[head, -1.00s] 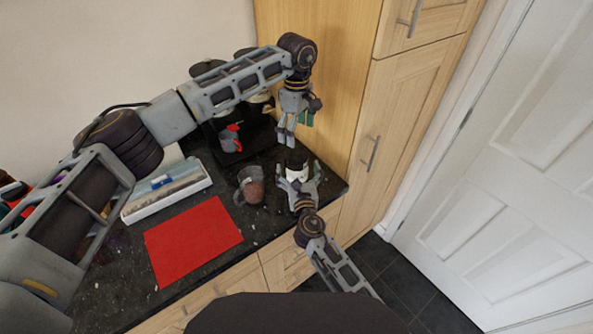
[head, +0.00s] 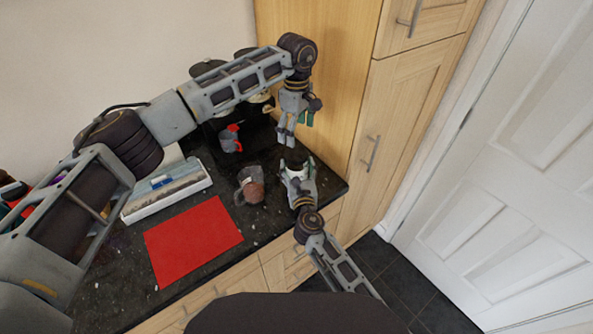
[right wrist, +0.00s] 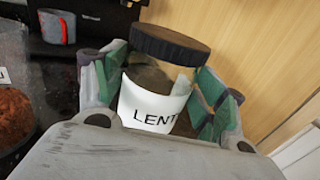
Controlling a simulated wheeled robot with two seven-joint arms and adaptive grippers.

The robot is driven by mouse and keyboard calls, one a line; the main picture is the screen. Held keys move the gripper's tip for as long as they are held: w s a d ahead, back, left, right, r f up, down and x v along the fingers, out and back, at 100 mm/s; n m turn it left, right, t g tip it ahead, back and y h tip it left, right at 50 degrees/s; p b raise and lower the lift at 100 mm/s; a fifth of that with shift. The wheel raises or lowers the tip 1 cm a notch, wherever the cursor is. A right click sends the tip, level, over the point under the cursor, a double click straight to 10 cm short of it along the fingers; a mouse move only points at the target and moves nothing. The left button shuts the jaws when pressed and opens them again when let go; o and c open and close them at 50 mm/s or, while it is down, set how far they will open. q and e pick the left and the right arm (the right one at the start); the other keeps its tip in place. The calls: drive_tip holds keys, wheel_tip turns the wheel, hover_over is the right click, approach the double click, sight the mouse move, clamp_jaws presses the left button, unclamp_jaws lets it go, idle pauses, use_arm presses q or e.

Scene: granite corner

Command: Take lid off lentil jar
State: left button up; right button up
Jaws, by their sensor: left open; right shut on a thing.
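The lentil jar (right wrist: 150,95) has a white label reading "LENT" and a dark lid (right wrist: 170,45) on top, seen in the right wrist view. My right gripper (right wrist: 155,90) is shut on the jar's body, with green-padded fingers on both sides below the lid. In the head view my right gripper (head: 298,172) holds the jar at the counter's right end, and the jar is mostly hidden there. My left gripper (head: 292,134) is open and empty, above and behind the jar, fingers pointing down.
A glass jar with brown contents (head: 250,187) stands left of my right gripper. A grey and red mug (head: 231,140) is behind it. A red mat (head: 193,240) and a picture box (head: 167,190) lie left. A tall wooden cabinet (head: 330,80) borders the counter (head: 270,222).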

sight(297, 153)
drive_tip(key=c, duration=0.5)
use_arm(q)
drive_tip(key=shift+w+r, duration=0.1)
drive_tip(key=shift+r, duration=0.1)
use_arm(e)
drive_tip(key=shift+c, duration=0.8)
use_arm(q)
drive_tip(key=shift+a, duration=0.2)
drive_tip(key=m, duration=0.6)
drive_tip(key=shift+d+f, duration=0.1)
drive_tip(key=shift+f, duration=0.1)
drive_tip(key=m, duration=0.4)
drive_tip(key=shift+d+m, duration=0.1)
drive_tip(key=shift+m, duration=1.6)
drive_tip(key=shift+f, duration=0.1)
drive_tip(key=shift+f, duration=3.95)
